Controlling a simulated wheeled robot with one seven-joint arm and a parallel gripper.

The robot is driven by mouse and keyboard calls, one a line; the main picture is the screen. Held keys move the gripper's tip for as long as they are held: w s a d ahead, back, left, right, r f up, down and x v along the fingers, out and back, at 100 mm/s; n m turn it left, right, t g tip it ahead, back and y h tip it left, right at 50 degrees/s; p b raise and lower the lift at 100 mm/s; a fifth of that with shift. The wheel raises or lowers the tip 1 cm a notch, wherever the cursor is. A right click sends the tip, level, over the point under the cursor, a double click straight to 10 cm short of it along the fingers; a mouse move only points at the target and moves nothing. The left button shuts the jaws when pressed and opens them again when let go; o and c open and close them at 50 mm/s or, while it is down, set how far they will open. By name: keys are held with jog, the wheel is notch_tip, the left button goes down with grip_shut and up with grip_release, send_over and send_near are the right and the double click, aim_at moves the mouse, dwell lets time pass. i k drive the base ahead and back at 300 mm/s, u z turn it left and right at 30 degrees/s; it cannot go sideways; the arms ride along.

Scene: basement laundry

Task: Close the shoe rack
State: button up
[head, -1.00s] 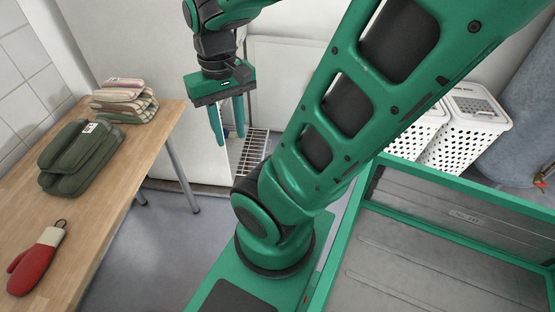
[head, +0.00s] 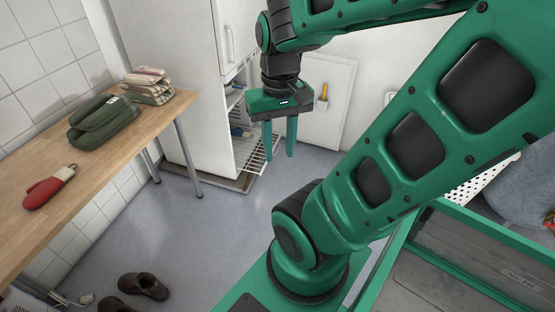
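A tall white cabinet (head: 190,85) stands at the back, with its lower part open on the right side. A white wire rack (head: 252,153) sticks out low from that opening, and I take it to be the shoe rack. Blue items (head: 238,132) show inside at the opening. My gripper (head: 280,156) hangs pointing down, its two green fingers apart with nothing between them. In the picture it is just right of the wire rack, the left finger close to the rack's edge. I cannot tell whether they touch.
A wooden table (head: 95,175) on the left holds a green folded bundle (head: 103,122), striped folded cloths (head: 148,85) and a red mitt (head: 48,188). Dark shoes (head: 143,286) lie on the floor. A white panel with an orange handle (head: 323,93) is behind my gripper. Floor (head: 215,225) before the cabinet is clear.

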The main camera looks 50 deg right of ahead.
aim_at(276, 143)
jog(key=z, duration=1.35)
jog(key=i, duration=1)
jog(key=k, duration=0.4)
jog(key=u, duration=0.65)
jog(key=i, duration=1.85)
jog(key=z, duration=0.5)
